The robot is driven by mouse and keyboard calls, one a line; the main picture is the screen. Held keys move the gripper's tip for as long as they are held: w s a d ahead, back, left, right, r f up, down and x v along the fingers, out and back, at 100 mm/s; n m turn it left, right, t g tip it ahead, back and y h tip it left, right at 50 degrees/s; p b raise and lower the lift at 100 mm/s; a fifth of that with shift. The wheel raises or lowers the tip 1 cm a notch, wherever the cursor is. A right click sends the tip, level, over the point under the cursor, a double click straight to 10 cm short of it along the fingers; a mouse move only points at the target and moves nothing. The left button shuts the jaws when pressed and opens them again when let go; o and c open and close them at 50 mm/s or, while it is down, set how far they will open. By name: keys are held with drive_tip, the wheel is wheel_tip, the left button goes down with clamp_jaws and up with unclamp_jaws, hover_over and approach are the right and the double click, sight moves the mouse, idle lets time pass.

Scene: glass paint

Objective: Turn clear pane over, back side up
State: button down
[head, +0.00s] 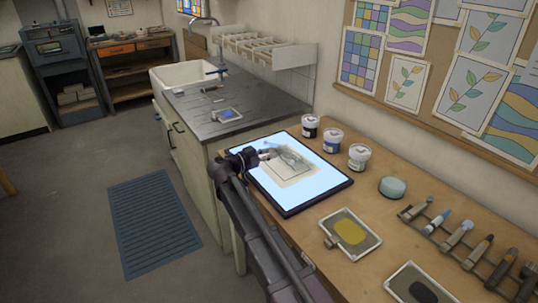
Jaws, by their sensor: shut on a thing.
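The clear pane (293,158) is a faint, see-through sheet above the middle of the lit light panel (325,181). A sheet with a drawing (290,172) lies on the panel beneath it and shows through. My gripper (270,153) reaches in from the front left, over the panel. It is shut on the pane near the pane's left edge. The pane seems tilted, but it is too small and clear to tell its exact angle, which side faces up, or whether it touches the panel.
Three paint jars (333,140) stand behind the panel. A round pale green tin (393,187) and a rack of tubes (460,236) are to the right. A tray with yellow paint (350,232) and a dark one (418,288) lie in front.

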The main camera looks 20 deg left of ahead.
idle(0.4)
drive_tip(key=shift+c, duration=1.7)
unclamp_jaws()
drive_tip(key=o, duration=0.3)
drive_tip(key=shift+o, duration=0.2)
drive_tip(key=shift+s+a, duration=0.1)
drive_tip(key=shift+f+v, duration=0.15)
drive_tip(key=shift+v, duration=1.5)
drive_tip(key=shift+f+v, duration=0.2)
drive_tip(key=shift+v, duration=1.4)
drive_tip(key=shift+s, duration=0.15)
